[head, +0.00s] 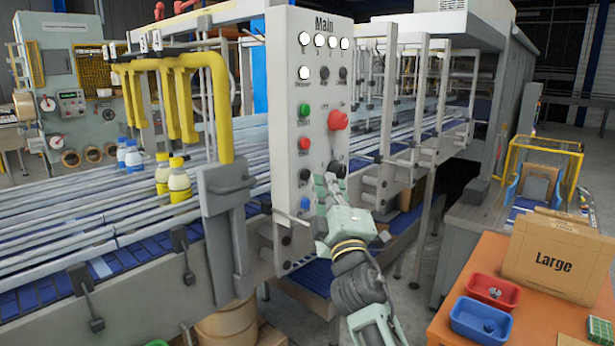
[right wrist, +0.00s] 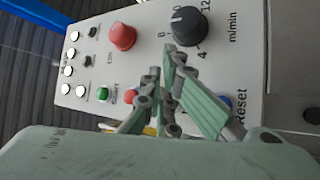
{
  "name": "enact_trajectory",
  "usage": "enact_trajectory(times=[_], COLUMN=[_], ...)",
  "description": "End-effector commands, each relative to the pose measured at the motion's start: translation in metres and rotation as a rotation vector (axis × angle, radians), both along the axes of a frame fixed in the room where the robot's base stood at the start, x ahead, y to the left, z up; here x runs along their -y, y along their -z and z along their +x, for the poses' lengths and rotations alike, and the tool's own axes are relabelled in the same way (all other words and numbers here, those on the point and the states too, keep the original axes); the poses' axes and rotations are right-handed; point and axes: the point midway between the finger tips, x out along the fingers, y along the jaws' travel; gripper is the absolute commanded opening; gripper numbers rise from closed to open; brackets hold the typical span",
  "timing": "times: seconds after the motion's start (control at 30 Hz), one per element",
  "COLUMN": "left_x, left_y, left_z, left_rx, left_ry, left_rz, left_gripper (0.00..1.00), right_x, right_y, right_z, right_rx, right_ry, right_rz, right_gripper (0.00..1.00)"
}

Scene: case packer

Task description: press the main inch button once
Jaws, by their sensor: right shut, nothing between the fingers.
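The grey control panel (head: 319,230) headed "Main" stands upright at the conveyor. In its left column are a green button (head: 304,110), a red button (head: 304,144), a black button (head: 305,174) and a blue button (head: 305,203). Their small labels are too fine to read in the head view, so I cannot tell which says inch. My right gripper (head: 327,184) is shut and empty in front of the panel's lower part, just right of the black button. In the right wrist view its fingers (right wrist: 174,62) hide the black button; the blue button (right wrist: 225,103) beside "Reset" shows partly.
A red mushroom button (head: 338,120) and a black speed knob (head: 336,168) sit in the panel's right column, the knob close above my fingertips. Guard posts stand right of the panel. An orange table (head: 470,265) with bins and a "Large" box is at right.

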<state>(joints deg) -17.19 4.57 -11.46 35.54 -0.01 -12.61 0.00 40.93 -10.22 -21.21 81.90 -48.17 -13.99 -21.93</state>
Motion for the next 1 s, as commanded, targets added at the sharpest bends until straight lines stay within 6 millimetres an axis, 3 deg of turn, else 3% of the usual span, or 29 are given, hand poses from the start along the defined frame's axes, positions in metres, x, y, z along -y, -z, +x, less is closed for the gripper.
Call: enact_trajectory(times=[1.0], left_x=[-0.0001], left_y=[0.0127], left_z=[0.0004], left_rx=[0.000], left_ry=[0.000], left_rz=[0.000], left_gripper=[0.40], right_x=[-0.0096], right_y=[0.0000], right_z=[0.0071], right_rx=[0.001], right_ry=[0.000], right_rz=[0.000], right_gripper=[0.00])
